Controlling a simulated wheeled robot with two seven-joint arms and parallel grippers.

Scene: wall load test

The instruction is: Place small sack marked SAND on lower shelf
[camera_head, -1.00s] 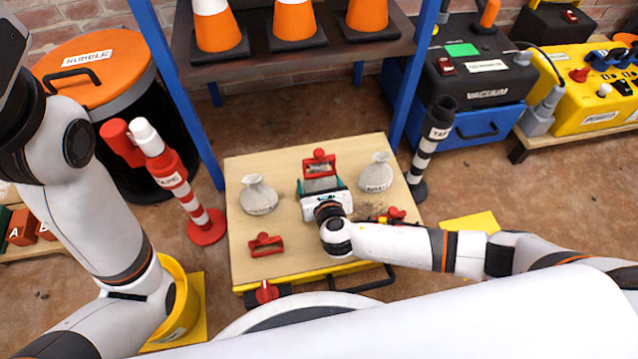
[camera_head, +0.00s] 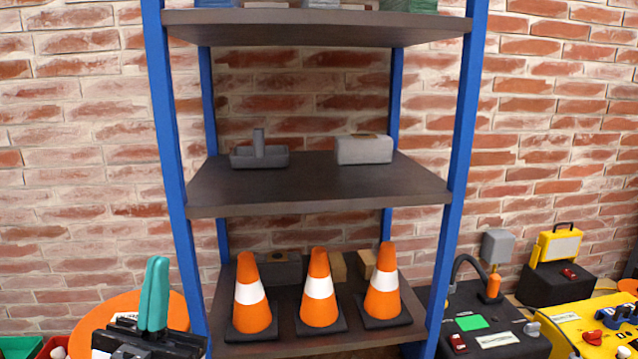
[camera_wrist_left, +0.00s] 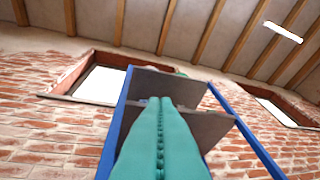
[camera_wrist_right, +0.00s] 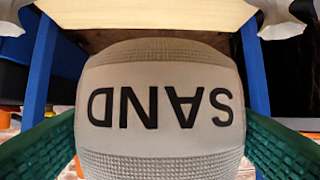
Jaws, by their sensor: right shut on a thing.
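The small sack marked SAND (camera_wrist_right: 160,105) is light grey cloth and fills the right wrist view, its lettering upside down. My right gripper (camera_wrist_right: 158,150) has its green fingers on both sides of it and is shut on it. The head view shows neither. My left gripper (camera_head: 157,295) has teal fingers pressed together and empty, low left in the head view before the blue rack. Its fingers also show together in the left wrist view (camera_wrist_left: 160,135). The rack has a bottom shelf (camera_head: 290,347) with cones, a middle shelf (camera_head: 310,190) and a higher shelf (camera_head: 320,22).
Three orange cones (camera_head: 320,290) stand along the bottom shelf's front, with blocks behind. A grey tray (camera_head: 260,155) and a grey box (camera_head: 364,149) sit at the middle shelf's back; its front is clear. Blue posts (camera_head: 460,130) bound the rack. Machines stand at right.

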